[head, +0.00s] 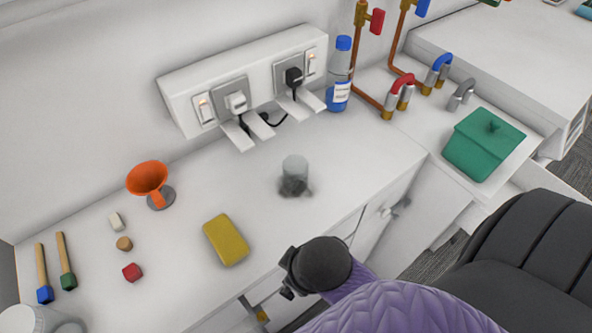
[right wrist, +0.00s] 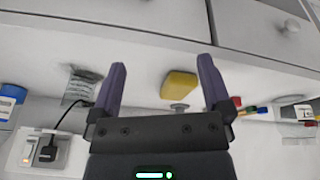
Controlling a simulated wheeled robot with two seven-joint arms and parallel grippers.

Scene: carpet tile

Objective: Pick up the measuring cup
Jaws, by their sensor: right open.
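The measuring cup (head: 295,173) appears to be the small clear grey cup standing upright on the white counter, with a dark patch at its base. In the right wrist view a grey ribbed shape left of the fingers looks like this cup (right wrist: 82,85). My right gripper (head: 287,272) is at the counter's front edge, nearer me than the cup and apart from it. Its two fingers (right wrist: 162,62) are spread with nothing between them that they touch. My left gripper is not in view.
A yellow sponge (head: 226,240) lies left of the cup. A blue-capped bottle (head: 340,75) and a socket strip (head: 245,80) with plugs stand behind. An orange funnel (head: 149,180) and a white mug (head: 38,321) are at left. A green box (head: 483,148) sits at right.

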